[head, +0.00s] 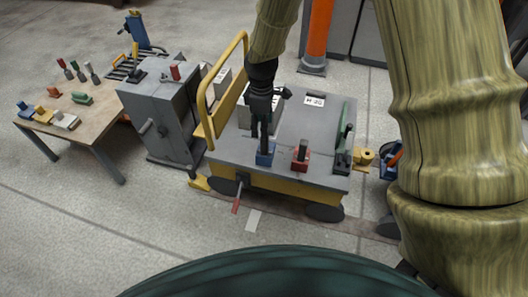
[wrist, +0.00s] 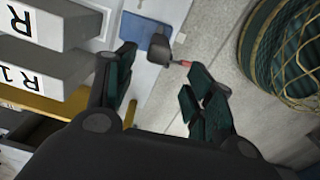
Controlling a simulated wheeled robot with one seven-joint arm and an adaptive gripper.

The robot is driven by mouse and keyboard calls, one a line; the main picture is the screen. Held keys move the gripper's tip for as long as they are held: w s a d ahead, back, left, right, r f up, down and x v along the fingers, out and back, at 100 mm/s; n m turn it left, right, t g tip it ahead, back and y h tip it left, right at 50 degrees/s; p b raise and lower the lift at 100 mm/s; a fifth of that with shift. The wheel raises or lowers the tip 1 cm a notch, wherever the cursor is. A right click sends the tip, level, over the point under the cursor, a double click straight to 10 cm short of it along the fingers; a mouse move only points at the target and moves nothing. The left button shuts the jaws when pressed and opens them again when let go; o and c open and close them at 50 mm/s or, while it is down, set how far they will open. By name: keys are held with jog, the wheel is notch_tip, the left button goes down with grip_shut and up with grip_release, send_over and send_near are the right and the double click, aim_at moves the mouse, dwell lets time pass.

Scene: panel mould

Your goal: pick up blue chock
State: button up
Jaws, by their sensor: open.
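The blue chock (head: 265,159) stands on the front of the grey cart top (head: 225,150), with a dark upright handle. My gripper (head: 263,128) points down just above it and hides part of the handle. In the wrist view my gripper (wrist: 158,72) is open, its two dark fingers apart.
A red chock (head: 301,156) stands close to the right, then a long green-handled tool (head: 345,138). The yellow cart rail (head: 203,95) rises at the left. Pale blocks with letters (wrist: 50,65) lie beside the left finger. A wooden table (head: 82,118) with tools stands farther left.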

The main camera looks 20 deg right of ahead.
aim_at(264, 143)
jog(key=f+b, duration=0.1)
jog(key=f, duration=0.2)
jog(key=f+b, duration=0.1)
jog(key=f, duration=0.2)
jog(key=f+b, duration=0.1)
jog(key=f, duration=0.3)
jog(key=shift+d, duration=0.4)
jog(key=shift+r, duration=0.1)
jog(key=shift+c, duration=0.4)
grip_shut()
